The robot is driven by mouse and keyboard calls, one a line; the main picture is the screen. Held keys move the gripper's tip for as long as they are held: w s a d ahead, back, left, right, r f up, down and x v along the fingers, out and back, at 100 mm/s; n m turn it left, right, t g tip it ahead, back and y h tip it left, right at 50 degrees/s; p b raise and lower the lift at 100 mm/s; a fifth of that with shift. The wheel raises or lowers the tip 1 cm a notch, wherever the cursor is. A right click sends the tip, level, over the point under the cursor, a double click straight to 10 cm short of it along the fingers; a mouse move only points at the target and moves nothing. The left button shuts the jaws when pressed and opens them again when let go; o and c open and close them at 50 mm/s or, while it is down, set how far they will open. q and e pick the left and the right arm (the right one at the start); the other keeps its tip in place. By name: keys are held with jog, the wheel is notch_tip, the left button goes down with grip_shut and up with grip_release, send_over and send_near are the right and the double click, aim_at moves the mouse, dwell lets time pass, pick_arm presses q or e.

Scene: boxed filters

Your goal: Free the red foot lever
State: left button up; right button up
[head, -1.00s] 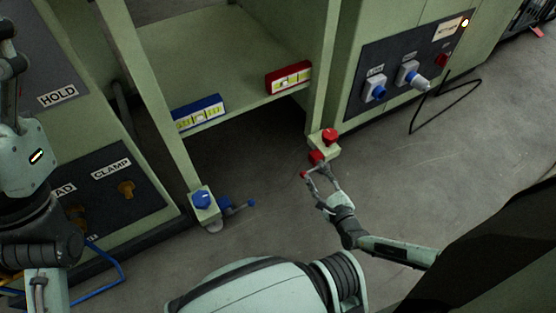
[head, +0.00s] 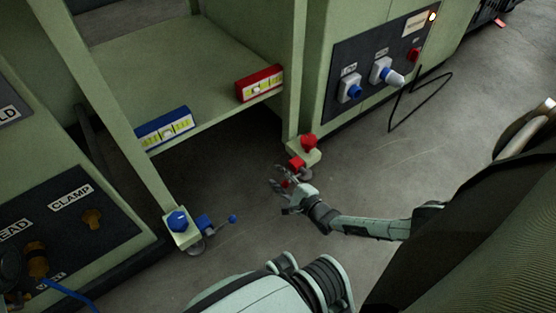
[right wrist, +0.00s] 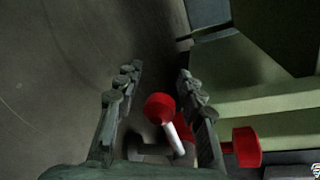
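The red foot lever (head: 296,163) sits low on the right front leg of the shelf frame, under a red knob (head: 309,142). In the right wrist view the lever is a pale rod with a red ball end (right wrist: 160,107), and the red knob (right wrist: 246,148) is to its right. My right gripper (head: 279,178) is at the lever. In the wrist view its fingers (right wrist: 158,86) are apart, with the ball and rod between them and gaps visible on both sides. My left gripper is not in view.
A blue knob (head: 177,220) and blue foot lever (head: 206,224) are on the left front leg. A blue-framed box (head: 165,130) and a red-framed box (head: 260,84) sit at the shelf's front edge. A black cable (head: 419,98) lies on the floor at right.

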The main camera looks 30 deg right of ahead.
grip_shut()
dwell(0.3)
